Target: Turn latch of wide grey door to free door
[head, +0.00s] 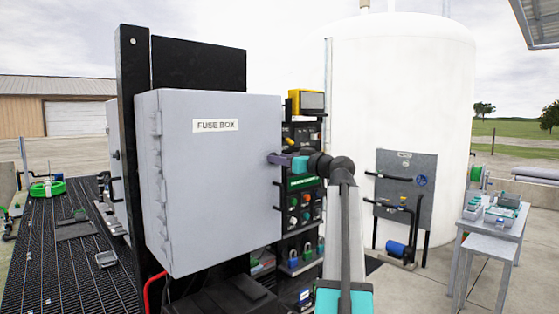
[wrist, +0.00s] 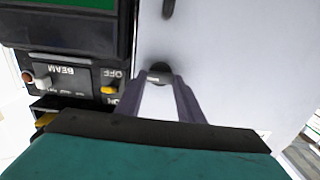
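The wide grey door is the front of the fuse box (head: 210,190), which bears a FUSE BOX label. It looks closed, with hinges down its left side. In the wrist view the pale door (wrist: 225,60) fills the right half. A round black latch (wrist: 159,69) sits near the door's edge, right at my fingertips. My gripper (head: 273,158) reaches the door's right edge from the right. In the wrist view its purple fingers (wrist: 163,80) stand apart, with pale door showing between them. The tips overlap the latch, so contact with it cannot be told.
A second black latch or handle (wrist: 168,8) shows at the top of the wrist view. A dark panel of switches and buttons (head: 302,205) stands just right of the box. A black post (head: 133,130) is behind its left side. A white tank (head: 400,90) stands behind.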

